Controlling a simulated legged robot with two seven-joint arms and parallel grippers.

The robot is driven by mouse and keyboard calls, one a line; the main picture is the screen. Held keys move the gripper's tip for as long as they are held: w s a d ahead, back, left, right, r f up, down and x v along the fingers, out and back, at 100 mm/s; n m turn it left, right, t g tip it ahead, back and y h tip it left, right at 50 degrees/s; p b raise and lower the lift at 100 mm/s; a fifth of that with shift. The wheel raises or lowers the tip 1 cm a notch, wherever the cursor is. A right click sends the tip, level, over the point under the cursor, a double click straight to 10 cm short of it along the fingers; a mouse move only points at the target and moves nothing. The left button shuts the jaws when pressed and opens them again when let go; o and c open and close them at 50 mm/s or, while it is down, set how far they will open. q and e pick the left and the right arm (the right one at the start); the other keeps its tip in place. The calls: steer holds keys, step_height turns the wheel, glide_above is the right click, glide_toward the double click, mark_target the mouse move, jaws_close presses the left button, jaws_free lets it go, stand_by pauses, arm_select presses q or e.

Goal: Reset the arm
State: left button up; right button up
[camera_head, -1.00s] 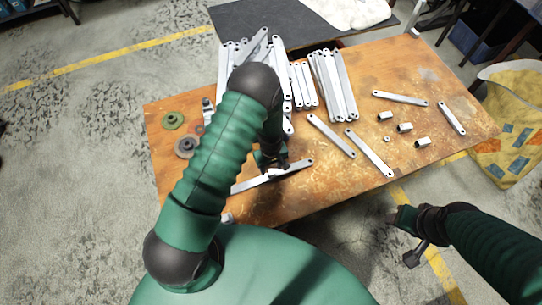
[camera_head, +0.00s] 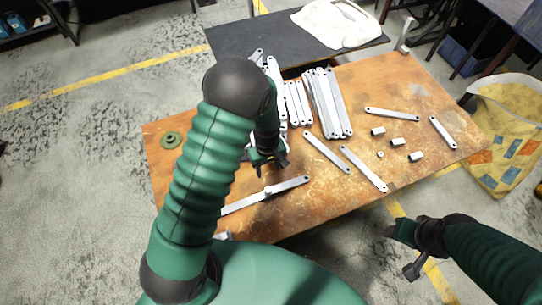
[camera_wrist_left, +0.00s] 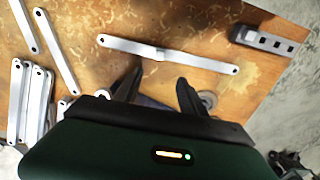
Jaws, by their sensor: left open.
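My left arm reaches over the wooden table from the left in the head view. Its gripper (camera_head: 268,163) is above the table, just behind a long galvanized bracket (camera_head: 290,186) near the front edge. In the left wrist view the gripper (camera_wrist_left: 156,88) has its two dark fingers apart with nothing between them. The same bracket (camera_wrist_left: 200,62) lies flat beyond the fingertips, with a small metal piece at its middle. My right gripper (camera_head: 402,252) is at the lower right, off the table's front edge; its jaw state is unclear.
Stacked brackets (camera_head: 327,103) lie at the back of the wooden table (camera_head: 225,220). Loose brackets (camera_head: 363,168) and several small metal pieces (camera_head: 397,142) lie to the right. A green disc (camera_head: 170,140) is at the left.

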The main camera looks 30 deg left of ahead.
arm_select(q)
steer(key=s+d+r+m+t+p, duration=0.1)
steer(key=s+r+m+p, duration=0.3)
steer(key=r, duration=0.8)
steer(key=s+d+r+m+t+p, duration=0.1)
steer(key=s+r+m+p, duration=0.3)
steer(key=r, duration=0.8)
steer(key=shift+s+r+m+t+p, duration=0.3)
steer(key=shift+s+r+m+p, duration=0.1)
steer(key=shift+s+m, duration=0.55)
steer(key=shift+f, duration=0.1)
steer(key=shift+d, duration=0.1)
